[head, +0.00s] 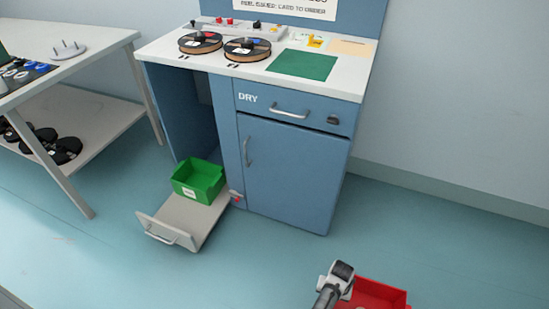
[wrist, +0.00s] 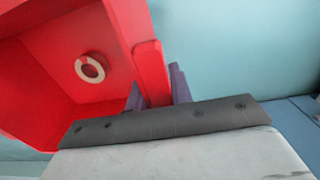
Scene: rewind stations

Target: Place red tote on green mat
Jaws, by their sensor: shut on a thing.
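The red tote (head: 385,292) shows at the bottom right of the head view, partly cut off by the frame edge. My gripper (wrist: 157,88) is shut on a wall of the red tote (wrist: 88,20) in the wrist view, with one finger on each side of the wall. A pale ring-shaped thing (wrist: 90,67) lies inside the tote. The green mat (head: 303,65) lies flat and bare on the white top of the blue cabinet, well behind and above the tote in the head view.
A green tote (head: 200,180) sits on a pulled-out low tray (head: 182,222) by the open left bay. Two reels (head: 200,42) stand left of the mat; cards (head: 352,47) lie behind it. A side table (head: 95,45) stands left.

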